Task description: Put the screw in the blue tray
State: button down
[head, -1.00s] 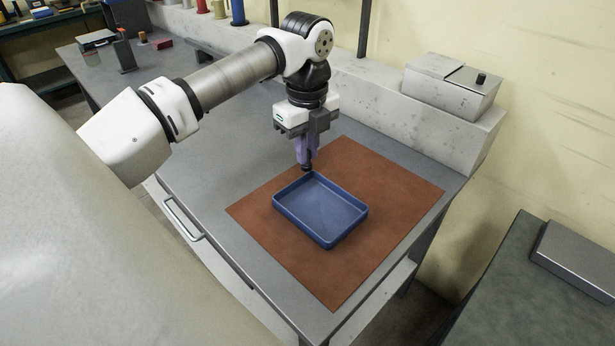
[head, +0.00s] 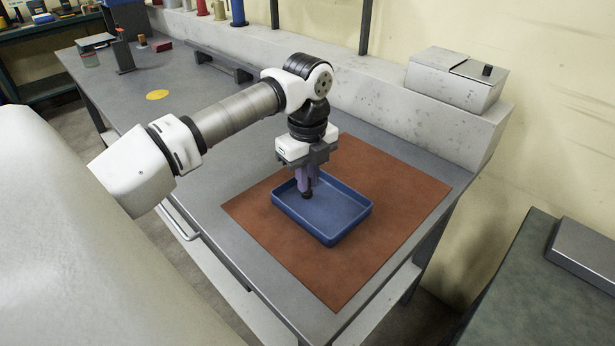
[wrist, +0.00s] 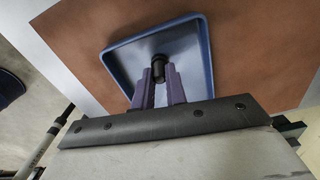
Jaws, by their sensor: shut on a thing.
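The blue tray (head: 338,222) lies on the brown mat. My gripper (head: 307,190) points down over the left back part of the tray, inside its rim as seen in the head view. Its purple fingers are shut on a small dark screw (head: 307,195), whose end shows below the fingertips. In the wrist view the dark screw (wrist: 158,68) sits between the fingertips, in front of the tray (wrist: 205,60). I cannot tell whether the screw touches the tray floor. The tray looks empty where it shows.
The brown mat (head: 400,190) leaves free room around the tray on the grey bench. A grey box with a lid (head: 455,80) stands on the ledge at the back right. A yellow disc (head: 157,95) lies on the bench at the left. A dark rail lies behind it.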

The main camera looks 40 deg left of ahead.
jog(key=c, duration=1.4)
grip_release()
jog(key=shift+f, duration=0.15)
jog(key=shift+c, duration=0.2)
notch_tip(320, 180, up, 12)
jog(key=p, duration=0.7)
jog(key=shift+r, duration=0.2)
